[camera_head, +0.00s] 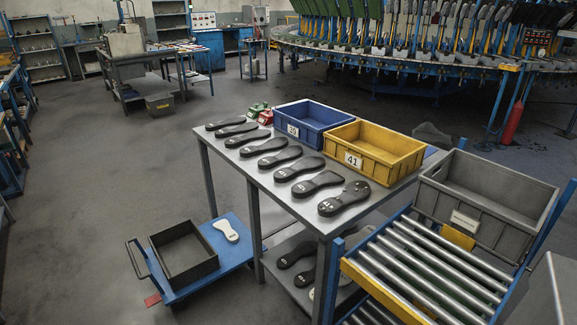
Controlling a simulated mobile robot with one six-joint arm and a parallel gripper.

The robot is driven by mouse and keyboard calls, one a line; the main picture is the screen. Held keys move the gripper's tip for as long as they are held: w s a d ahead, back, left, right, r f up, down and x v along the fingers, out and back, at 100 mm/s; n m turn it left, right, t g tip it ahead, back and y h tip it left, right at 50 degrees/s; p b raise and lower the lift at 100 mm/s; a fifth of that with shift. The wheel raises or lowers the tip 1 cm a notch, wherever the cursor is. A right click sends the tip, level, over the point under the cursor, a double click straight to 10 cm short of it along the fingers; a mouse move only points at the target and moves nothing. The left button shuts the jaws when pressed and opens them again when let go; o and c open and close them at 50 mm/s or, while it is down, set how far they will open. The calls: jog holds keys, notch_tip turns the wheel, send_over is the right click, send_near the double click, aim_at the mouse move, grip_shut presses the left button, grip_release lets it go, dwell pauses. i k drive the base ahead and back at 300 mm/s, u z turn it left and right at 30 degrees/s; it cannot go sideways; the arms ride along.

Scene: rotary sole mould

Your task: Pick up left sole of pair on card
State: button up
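Several dark shoe soles lie in a slanted row on the grey metal table (228,165). The nearest sole (344,199) has pale marks and a number on its heel end. Behind it lie another sole (318,184) and a third sole (299,169). The far end of the row has smaller-looking soles (236,130). I cannot make out a card under any of them, nor tell which is a left sole. A single white sole (227,231) lies on a low blue cart (215,262). My gripper is not in view.
A blue bin (312,134) and a yellow bin (353,159) marked 41 stand along the table's back. More soles lie on its lower shelf. A grey crate (493,226) sits by the roller conveyor (415,272) at right. A dark tray (187,275) is on the cart. Floor at left is clear.

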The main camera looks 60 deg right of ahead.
aim_at(285, 174)
jog(key=z, duration=0.1)
jog(key=i, duration=1)
jog(key=z, duration=0.05)
